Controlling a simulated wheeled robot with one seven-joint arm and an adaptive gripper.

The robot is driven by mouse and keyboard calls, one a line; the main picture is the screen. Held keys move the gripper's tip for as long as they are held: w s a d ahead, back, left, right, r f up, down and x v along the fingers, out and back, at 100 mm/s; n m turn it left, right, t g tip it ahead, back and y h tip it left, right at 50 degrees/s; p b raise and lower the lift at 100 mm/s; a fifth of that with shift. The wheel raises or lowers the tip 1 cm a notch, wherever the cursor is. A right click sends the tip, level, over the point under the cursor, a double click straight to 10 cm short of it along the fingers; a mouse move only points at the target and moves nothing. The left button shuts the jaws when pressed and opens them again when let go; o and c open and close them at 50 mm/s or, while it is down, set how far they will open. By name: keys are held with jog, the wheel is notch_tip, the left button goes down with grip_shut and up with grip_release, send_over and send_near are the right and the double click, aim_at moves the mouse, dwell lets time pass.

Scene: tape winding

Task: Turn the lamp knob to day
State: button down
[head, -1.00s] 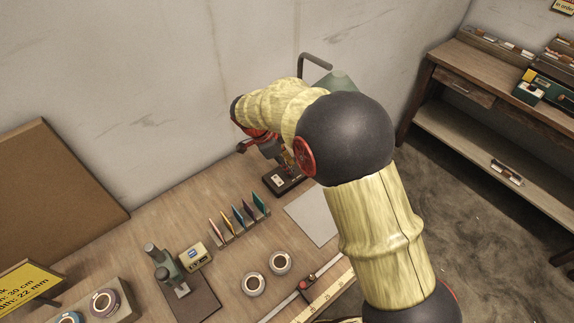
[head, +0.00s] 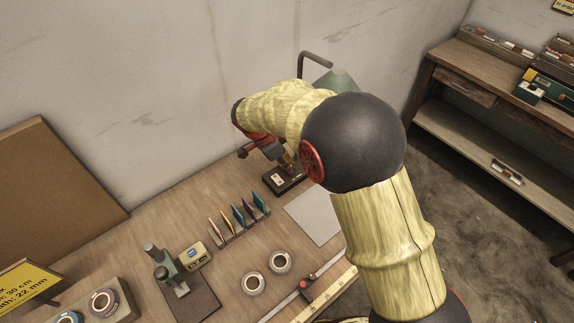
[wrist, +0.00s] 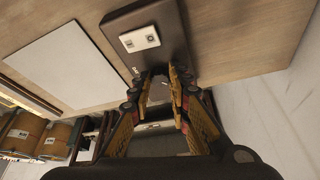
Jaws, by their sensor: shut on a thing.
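The lamp stands at the back of the bench in the head view, with a dark base (head: 283,181), a bent grey arm (head: 316,57) and a green shade (head: 341,80) partly behind my arm. In the wrist view the dark base (wrist: 165,20) carries a pale plate (wrist: 139,39) with small marks too small to read. My gripper (wrist: 161,74) is at the near edge of the base, its fingertips close together and shut on the lamp knob. The knob itself is mostly hidden between the fingers, so its setting cannot be read. In the head view my gripper (head: 287,162) is just above the base.
A pale sheet (head: 314,217) lies beside the lamp base. A rack of coloured cards (head: 240,216), two tape rolls (head: 267,273), a ruler (head: 325,294) and a microscope-like device (head: 168,268) are on the bench. The wall (head: 150,100) is close behind.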

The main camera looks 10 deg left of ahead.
jog(key=n, duration=0.2)
jog(key=n+t+y+b, duration=0.1)
jog(key=n, duration=0.1)
jog(key=shift+s+d, duration=0.2)
jog(key=shift+d+n+t+y+b, duration=0.15)
jog(key=shift+n+t+y, duration=0.2)
jog(key=shift+n, duration=0.75)
jog(key=shift+n+t+y+b, duration=0.15)
jog(key=shift+n+t+y, duration=0.15)
jog(key=shift+n, duration=0.8)
jog(key=shift+r, duration=0.1)
jog(key=c, duration=1.7)
grip_release()
jog(key=shift+o, duration=0.2)
jog(key=shift+s, duration=0.1)
jog(key=v, duration=1.1)
jog(key=shift+r, duration=0.4)
jog(key=shift+s+d, duration=0.1)
